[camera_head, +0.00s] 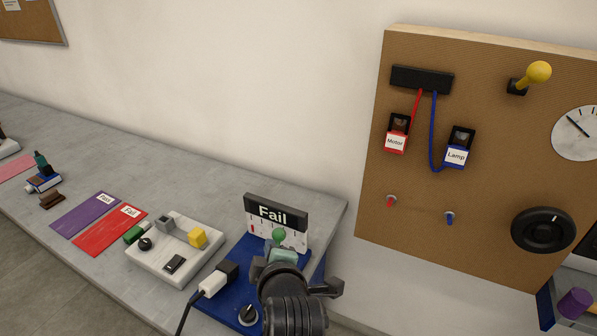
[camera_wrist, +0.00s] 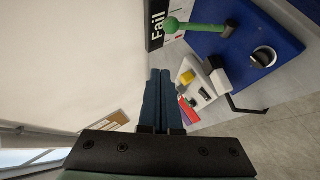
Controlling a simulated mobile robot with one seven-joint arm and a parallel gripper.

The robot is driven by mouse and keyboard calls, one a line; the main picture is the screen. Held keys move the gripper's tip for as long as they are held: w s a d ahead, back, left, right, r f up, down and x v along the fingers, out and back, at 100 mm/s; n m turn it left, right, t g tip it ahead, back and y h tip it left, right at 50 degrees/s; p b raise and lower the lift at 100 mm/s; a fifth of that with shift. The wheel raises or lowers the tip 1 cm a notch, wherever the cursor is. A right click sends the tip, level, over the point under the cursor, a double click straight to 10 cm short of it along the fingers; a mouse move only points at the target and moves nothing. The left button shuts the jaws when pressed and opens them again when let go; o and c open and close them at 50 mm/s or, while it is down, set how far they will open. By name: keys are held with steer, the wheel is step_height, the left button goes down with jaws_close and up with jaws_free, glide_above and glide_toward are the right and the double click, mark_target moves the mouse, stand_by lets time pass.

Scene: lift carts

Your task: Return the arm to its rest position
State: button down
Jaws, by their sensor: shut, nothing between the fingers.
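My gripper (camera_wrist: 160,78) shows in the wrist view with its two dark blue fingers together and nothing between them. In the head view my dark arm rises from the bottom edge, in front of the blue station (camera_head: 225,312) with the "Fail" display (camera_head: 272,211). The fingers themselves are hard to make out there. The station's green-knobbed lever (camera_head: 279,235) shows just beyond my wrist. In the wrist view the green lever (camera_wrist: 196,27) lies to the upper right of the fingertips, apart from them.
A white panel (camera_head: 150,268) with a yellow block stands left of the station, near red (camera_head: 108,238) and purple (camera_head: 84,215) mats. A black dial (camera_head: 247,315) and a plugged cable (camera_head: 212,285) are close to my arm. A brown wall board (camera_head: 470,210) stands at right.

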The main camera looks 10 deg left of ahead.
steer(key=d+r+m+t+h, duration=0.15)
steer(key=r+m+t, duration=0.25)
steer(key=r, duration=0.9)
steer(key=d+r+m+t, duration=0.3)
steer(key=r+m+t, duration=0.1)
steer(key=r, duration=0.9)
steer(key=s+d+r+m+t+h, duration=0.1)
steer(key=s+r+m+t, duration=0.3)
steer(key=s+r, duration=0.4)
steer(key=s+d+r+m+t+h, duration=0.1)
steer(key=s+d+r+m+t, duration=0.3)
steer(key=s+r, duration=0.4)
step_height(320, 180, up, 6)
steer(key=shift+s+d+f+m+h+b, duration=0.15)
steer(key=shift+s+d+m+h+b, duration=0.2)
steer(key=shift+m, duration=0.45)
steer(key=shift+w+a, duration=0.15)
steer(key=shift+w, duration=0.05)
